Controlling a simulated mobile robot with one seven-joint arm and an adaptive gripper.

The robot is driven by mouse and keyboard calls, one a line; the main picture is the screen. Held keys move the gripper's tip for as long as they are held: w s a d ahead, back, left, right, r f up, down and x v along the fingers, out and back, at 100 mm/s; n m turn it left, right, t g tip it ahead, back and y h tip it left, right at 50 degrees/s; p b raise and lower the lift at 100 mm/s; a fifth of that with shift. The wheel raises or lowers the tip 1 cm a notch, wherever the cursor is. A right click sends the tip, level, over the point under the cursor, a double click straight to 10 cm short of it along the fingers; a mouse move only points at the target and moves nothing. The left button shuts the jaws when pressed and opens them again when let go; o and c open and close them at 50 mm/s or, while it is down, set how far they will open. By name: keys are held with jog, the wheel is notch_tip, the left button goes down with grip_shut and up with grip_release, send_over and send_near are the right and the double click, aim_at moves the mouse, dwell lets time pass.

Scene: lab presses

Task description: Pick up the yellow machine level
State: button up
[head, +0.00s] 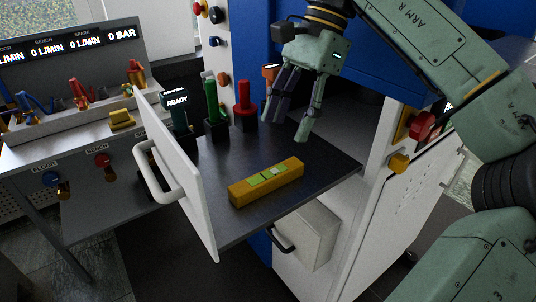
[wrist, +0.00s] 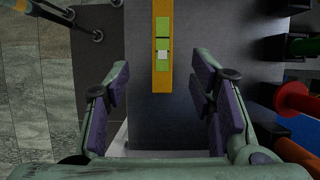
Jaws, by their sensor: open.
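The yellow machine level (head: 266,182) is a long yellow bar with green vials on top. It lies flat on the dark surface of a pulled-out drawer or shelf (head: 320,178). In the wrist view the yellow level (wrist: 163,75) runs up and down near the top centre, ahead of the fingers. My gripper (head: 288,118) is open and empty above the back part of the dark surface, behind and to the right of the level in the head view. In the wrist view my gripper (wrist: 160,105) has its two fingers spread wide, one on each side of the level's line.
A white front panel with a handle (head: 155,178) stands along the left edge of the surface. A bench with gauges and valves (head: 70,125) is at left.

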send_over(269, 174)
jog(key=w+d, duration=0.1)
jog(key=d, duration=0.1)
notch_tip(269, 174, down, 5)
jog(key=shift+w+a+b, duration=0.1)
jog(key=shift+b, duration=0.2)
jog(key=shift+p+x, duration=0.65)
jog(key=shift+x, duration=2.05)
jog(key=shift+w, duration=0.2)
jog(key=shift+c, duration=0.6)
grip_shut()
